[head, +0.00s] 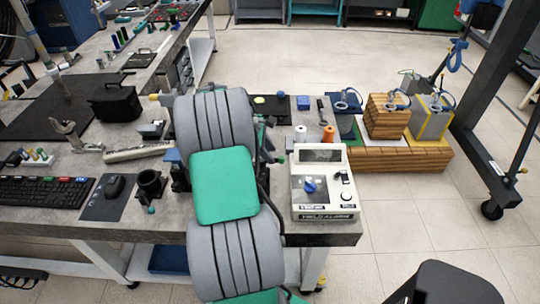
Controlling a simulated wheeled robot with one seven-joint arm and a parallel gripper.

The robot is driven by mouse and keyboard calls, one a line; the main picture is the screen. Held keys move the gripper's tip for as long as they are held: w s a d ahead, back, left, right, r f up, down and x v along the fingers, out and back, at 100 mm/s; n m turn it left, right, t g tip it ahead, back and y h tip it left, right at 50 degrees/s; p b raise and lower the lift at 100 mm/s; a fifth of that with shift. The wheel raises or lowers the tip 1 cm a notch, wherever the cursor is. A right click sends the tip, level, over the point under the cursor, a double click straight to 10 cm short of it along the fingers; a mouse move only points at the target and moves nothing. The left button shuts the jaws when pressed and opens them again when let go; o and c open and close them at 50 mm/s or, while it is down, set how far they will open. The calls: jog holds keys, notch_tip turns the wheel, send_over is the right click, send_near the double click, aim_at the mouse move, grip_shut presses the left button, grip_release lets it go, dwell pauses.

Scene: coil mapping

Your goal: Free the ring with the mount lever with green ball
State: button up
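A black round holder with a dark hollow (150,183) stands near the front edge of the bench, right of the mouse. A small teal-green ball (151,210) sits low at its front; I cannot tell whether this is the lever's ball. Another small greenish spot (281,160) shows just right of my arm, among dark thin parts, too small to make out. No ring can be clearly told apart. My grey arm with green pads rises across the middle and hides part of the bench. My gripper cannot be made out.
A white meter box (322,205) with a blue knob stands at the bench's right front corner. An orange spool (328,133) is behind it. Left are a keyboard (42,191), a mouse (115,187) and a black box (115,103). Wooden blocks (386,117) stand beyond the bench.

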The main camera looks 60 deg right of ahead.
jog(key=x, duration=0.4)
jog(key=shift+w+f, duration=0.1)
grip_shut()
dwell(1.3)
